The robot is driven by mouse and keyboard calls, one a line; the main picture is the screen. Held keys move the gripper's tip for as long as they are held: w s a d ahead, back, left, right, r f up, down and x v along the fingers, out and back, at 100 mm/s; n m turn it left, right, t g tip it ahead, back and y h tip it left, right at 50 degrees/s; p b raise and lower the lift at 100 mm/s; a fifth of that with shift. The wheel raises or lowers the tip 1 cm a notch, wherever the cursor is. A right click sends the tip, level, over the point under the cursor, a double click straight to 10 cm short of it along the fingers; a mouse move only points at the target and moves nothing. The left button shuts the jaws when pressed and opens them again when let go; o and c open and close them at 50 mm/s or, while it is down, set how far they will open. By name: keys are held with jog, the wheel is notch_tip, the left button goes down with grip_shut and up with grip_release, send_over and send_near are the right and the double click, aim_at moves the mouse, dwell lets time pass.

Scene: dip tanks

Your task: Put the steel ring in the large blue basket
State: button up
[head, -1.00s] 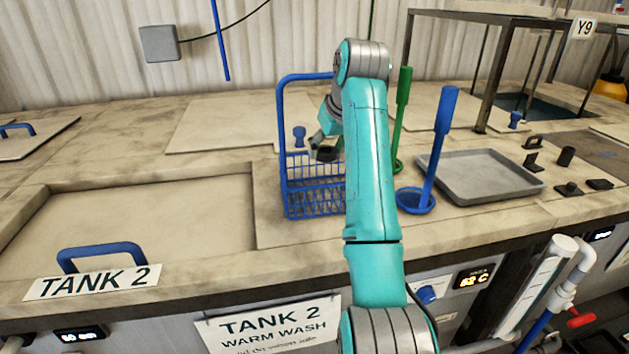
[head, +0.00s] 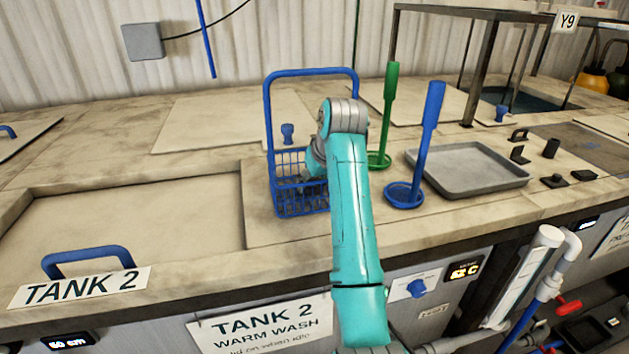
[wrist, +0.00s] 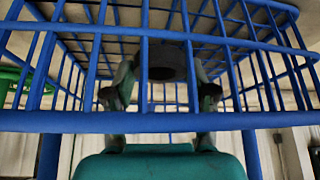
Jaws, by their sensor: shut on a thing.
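The large blue basket (head: 302,202) stands upright on the counter behind the Tank 2 front edge, its tall handle raised. My gripper reaches down into it, mostly hidden behind my arm in the head view. In the wrist view my gripper (wrist: 165,92) shows through the blue wires of the basket (wrist: 60,121). Its fingers are shut on a dark round piece, which looks like the steel ring (wrist: 166,62). The ring appears within the basket's walls; whether it touches the basket floor cannot be told.
A green-handled tool (head: 389,110) and a blue-handled dipper (head: 428,140) stand right of the basket. A grey tray (head: 470,188) and several small dark parts (head: 551,148) lie farther right. The Tank 2 lid (head: 130,215) with its blue handle is at left.

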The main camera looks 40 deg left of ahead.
jog(key=o, duration=1.2)
jog(key=shift+r, duration=0.1)
jog(key=v, duration=1.1)
jog(key=shift+d+r, duration=0.2)
jog(key=shift+r, duration=0.15)
jog(key=shift+s+d, duration=0.1)
